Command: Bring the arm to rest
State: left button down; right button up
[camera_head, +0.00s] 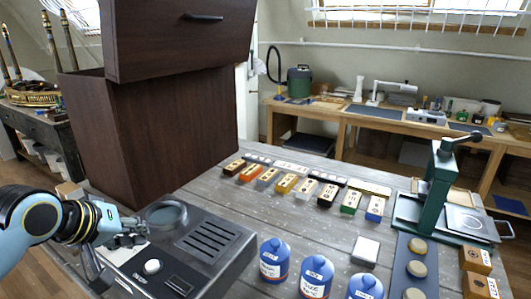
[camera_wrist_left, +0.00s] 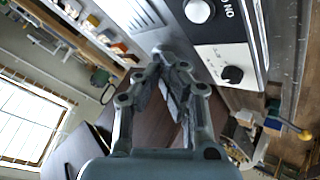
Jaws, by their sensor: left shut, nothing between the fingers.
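My left gripper (camera_head: 138,240) comes in from the left of the head view, over the left end of a grey metal machine (camera_head: 205,235). The gripper is shut and empty. In the left wrist view its fingers (camera_wrist_left: 172,62) meet close to the machine's edge, with a white knob (camera_wrist_left: 199,10) and a black knob (camera_wrist_left: 232,74) beyond them. I cannot tell whether they touch the machine. My right gripper is not in view.
A dark wooden cabinet (camera_head: 150,130) stands behind the machine. Blue jars (camera_head: 315,278) stand at the front, and a green press (camera_head: 437,195) stands at the right. Several coloured blocks (camera_head: 287,183) line the grey table. Bare tabletop (camera_head: 290,225) lies between blocks and jars.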

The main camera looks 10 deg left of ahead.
pick_arm(q)
jog(key=s+d+m+g+y, duration=0.15)
jog(key=s+m, duration=0.25)
jog(key=s, duration=0.8)
jog(key=s+d+m+g+y, duration=0.1)
jog(key=s+d+m+g, duration=0.15)
jog(key=s, duration=0.95)
jog(key=s+a+f+g+b, duration=0.15)
jog(key=f+b, duration=0.55)
jog(key=f, duration=1.3)
jog(key=s+a+f+g+b, duration=0.15)
jog(key=f+b, duration=0.55)
jog(key=f, duration=1.3)
jog(key=s+f+b, duration=0.5)
jog(key=s+f, duration=0.4)
jog(key=f, duration=0.4)
jog(key=s+a+f+b, duration=0.1)
jog(key=s+f+b, duration=0.4)
jog(key=s+f, duration=0.4)
notch_tip(320, 180, down, 5)
jog(key=shift+s+f+g, duration=0.1)
jog(key=shift+s+g, duration=0.2)
